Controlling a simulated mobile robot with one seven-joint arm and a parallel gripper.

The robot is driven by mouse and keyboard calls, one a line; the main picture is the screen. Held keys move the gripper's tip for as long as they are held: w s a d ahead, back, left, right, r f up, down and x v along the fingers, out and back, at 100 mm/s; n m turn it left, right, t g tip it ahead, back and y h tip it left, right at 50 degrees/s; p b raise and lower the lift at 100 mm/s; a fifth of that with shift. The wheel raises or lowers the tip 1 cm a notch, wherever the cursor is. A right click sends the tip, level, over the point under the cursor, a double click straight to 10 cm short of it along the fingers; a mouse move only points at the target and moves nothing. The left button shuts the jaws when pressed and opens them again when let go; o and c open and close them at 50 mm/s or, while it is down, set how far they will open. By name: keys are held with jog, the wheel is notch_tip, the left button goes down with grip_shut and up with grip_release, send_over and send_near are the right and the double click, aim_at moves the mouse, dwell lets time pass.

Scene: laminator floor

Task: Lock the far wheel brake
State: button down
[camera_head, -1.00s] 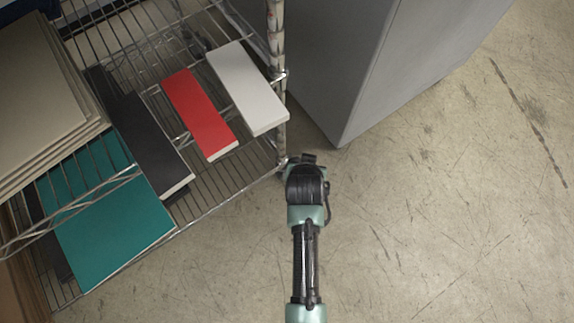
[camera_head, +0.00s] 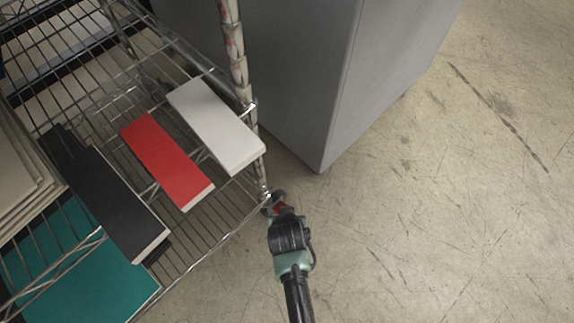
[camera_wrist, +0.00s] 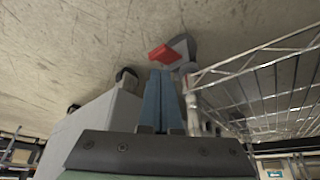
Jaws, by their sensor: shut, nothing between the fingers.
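A wheel (camera_wrist: 184,46) with a red brake tab (camera_wrist: 163,56) shows in the wrist view, at the foot of the wire rack's post. My gripper (camera_wrist: 161,73) has its two blue fingers together, with nothing between them. The fingertips lie just below the red tab in the picture; I cannot tell whether they touch it. In the head view the red tab (camera_head: 281,207) shows beside the rack's corner post, just beyond the end of my arm. My fingers are hidden there by my wrist.
The wire rack (camera_head: 205,240) carries red, white, black and teal slabs. A large grey cabinet (camera_head: 345,90) stands close behind its corner, leaving a narrow gap. Open floor (camera_head: 450,220) lies to the right.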

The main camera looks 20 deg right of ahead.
jog(key=shift+b+x, duration=3.1)
jog(key=shift+b, duration=0.5)
jog(key=shift+f, duration=0.1)
notch_tip(320, 180, down, 3)
jog(key=shift+r+b, duration=0.2)
jog(key=shift+b, duration=0.65)
jog(key=shift+r+p, duration=0.3)
jog(key=shift+r, duration=0.05)
jog(key=s+p, duration=0.1)
jog(key=s+a+r+p, duration=0.1)
jog(key=s+p, duration=0.1)
jog(key=shift+a, duration=0.15)
